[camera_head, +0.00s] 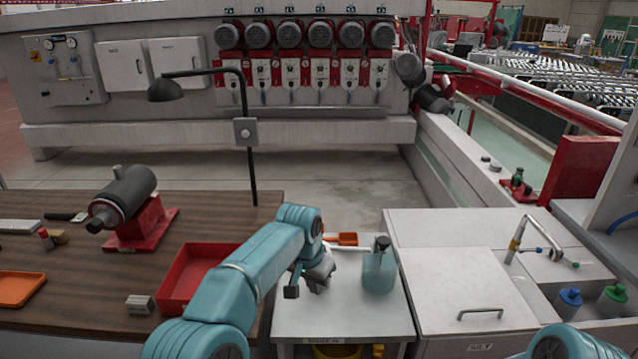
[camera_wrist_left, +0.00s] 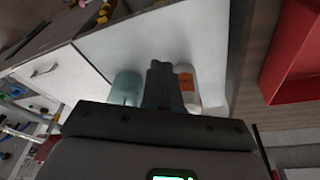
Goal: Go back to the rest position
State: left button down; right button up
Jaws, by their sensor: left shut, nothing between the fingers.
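My left arm reaches in from the lower left in the head view. Its grey left gripper (camera_head: 312,282) hangs over the small white table (camera_head: 345,323), left of a teal spray bottle (camera_head: 379,272). In the left wrist view the fingers of the left gripper (camera_wrist_left: 162,70) are together with nothing between them. The teal bottle (camera_wrist_left: 126,88) and a white bottle with an orange label (camera_wrist_left: 187,78) show behind the fingers. Only a teal part of my right arm shows at the bottom right of the head view; its gripper is out of view.
A red tray (camera_head: 182,283), a grey block (camera_head: 140,304) and a motor on a red stand (camera_head: 140,228) are on the wooden bench left of my arm. A lamp (camera_head: 249,130) rises behind. A white cabinet (camera_head: 463,285) with a tap stands right of the small table.

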pick_arm(q)
jog(key=s+a+f+n+g+h, duration=0.15)
jog(key=s+f, duration=0.25)
jog(key=f, duration=0.4)
jog(key=s+a+f+n, duration=0.1)
jog(key=s+a+f, duration=0.2)
jog(key=s+f, duration=0.3)
jog(key=s+a+f+n+h, duration=0.1)
jog(key=s+a+f, duration=0.15)
jog(key=f, duration=0.65)
jog(key=s+a+f+n, duration=0.2)
jog(key=s, duration=0.9)
jog(key=s+a+f+n, duration=0.2)
jog(key=s, duration=0.9)
jog(key=shift+s, duration=0.3)
pick_arm(e)
jog(key=s+d+f+n+t+h, duration=0.2)
jog(key=s+d+f+n+h, duration=0.1)
jog(key=n, duration=1)
jog(key=d+f+h, duration=0.1)
jog(key=d+h, duration=0.1)
jog(key=h, duration=0.1)
jog(key=shift+s+f, duration=0.2)
jog(key=shift+f, duration=0.05)
pick_arm(q)
jog(key=shift+a+g, duration=0.1)
jog(key=shift+g, duration=0.15)
